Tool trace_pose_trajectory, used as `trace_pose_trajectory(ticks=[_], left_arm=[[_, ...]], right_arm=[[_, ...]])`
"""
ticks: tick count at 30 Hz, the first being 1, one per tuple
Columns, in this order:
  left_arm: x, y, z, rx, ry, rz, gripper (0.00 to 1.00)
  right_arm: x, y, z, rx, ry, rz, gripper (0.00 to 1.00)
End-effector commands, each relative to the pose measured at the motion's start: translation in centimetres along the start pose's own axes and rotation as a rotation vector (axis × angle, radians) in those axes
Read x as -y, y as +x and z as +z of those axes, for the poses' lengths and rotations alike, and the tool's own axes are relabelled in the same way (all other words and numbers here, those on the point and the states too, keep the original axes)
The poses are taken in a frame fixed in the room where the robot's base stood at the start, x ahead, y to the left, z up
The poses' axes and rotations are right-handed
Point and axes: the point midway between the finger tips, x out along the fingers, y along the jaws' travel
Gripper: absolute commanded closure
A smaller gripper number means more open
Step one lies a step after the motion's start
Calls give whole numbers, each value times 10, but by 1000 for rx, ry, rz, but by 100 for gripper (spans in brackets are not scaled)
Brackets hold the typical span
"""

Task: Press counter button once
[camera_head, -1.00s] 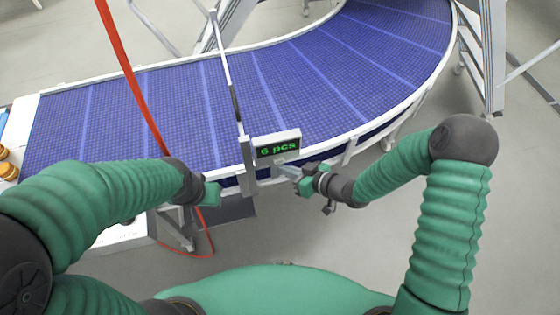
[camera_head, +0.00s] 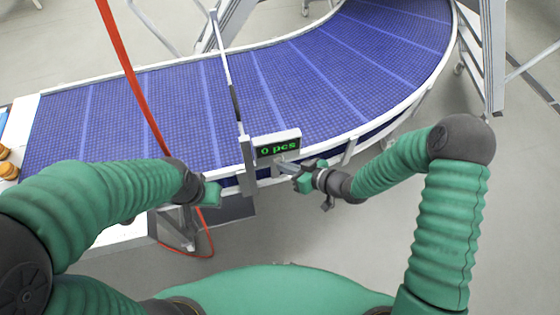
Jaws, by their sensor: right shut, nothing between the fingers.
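The counter (camera_head: 277,146) is a small grey box with a dark display at the conveyor's near edge, and its green text reads "0 pcs". My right gripper (camera_head: 281,168) is shut and empty, its tips at the lower edge of the counter box. The button itself cannot be made out; the fingertips are close to where the box ends, and contact cannot be judged. My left gripper (camera_head: 212,193) is left of the counter, below the conveyor's near rail, and its fingers cannot be seen clearly.
A blue curved conveyor (camera_head: 180,110) with white rails fills the upper part and bears no items. A post (camera_head: 247,165) stands left of the counter. A red cable (camera_head: 130,75) hangs down on the left. Orange items (camera_head: 6,168) lie at the far left. Grey floor is free at lower right.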

Motion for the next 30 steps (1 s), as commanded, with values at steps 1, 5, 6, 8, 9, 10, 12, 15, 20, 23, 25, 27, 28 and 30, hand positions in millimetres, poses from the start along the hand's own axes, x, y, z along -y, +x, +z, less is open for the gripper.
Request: trace_pose_trajectory(ticks=[1, 5, 6, 8, 9, 10, 12, 15, 20, 23, 25, 27, 28, 30], left_arm=[[0, 0, 0, 0, 0, 0, 64], [0, 0, 0, 0, 0, 0, 64], [0, 0, 0, 0, 0, 0, 64], [0, 0, 0, 0, 0, 0, 64], [0, 0, 0, 0, 0, 0, 64], [0, 0, 0, 0, 0, 0, 64], [0, 0, 0, 0, 0, 0, 64], [0, -1, 0, 0, 0, 0, 64], [0, -1, 0, 0, 0, 0, 64], [0, -1, 0, 0, 0, 0, 64], [0, -1, 0, 0, 0, 0, 64], [0, -1, 0, 0, 0, 0, 64], [0, -1, 0, 0, 0, 0, 64], [0, -1, 0, 0, 0, 0, 64]], right_arm=[[0, 0, -1, -2, -1, 0, 100], [0, 0, -1, -2, 0, 0, 100], [0, 0, -1, -2, 0, 0, 100], [0, 0, 0, -2, 0, 0, 100], [1, -1, 0, -1, 0, 0, 100], [2, -2, 1, -1, 0, -1, 100], [4, -4, 3, 0, 1, -1, 100], [8, -8, 6, -1, 0, -1, 100], [11, -12, 9, -1, 0, 0, 100], [11, -12, 9, -1, 0, 0, 100], [11, -12, 9, -1, 0, 0, 100], [11, -12, 9, -1, 0, 0, 100], [12, -13, 10, 0, 0, 0, 100], [14, -16, 12, 0, 1, -1, 100]])
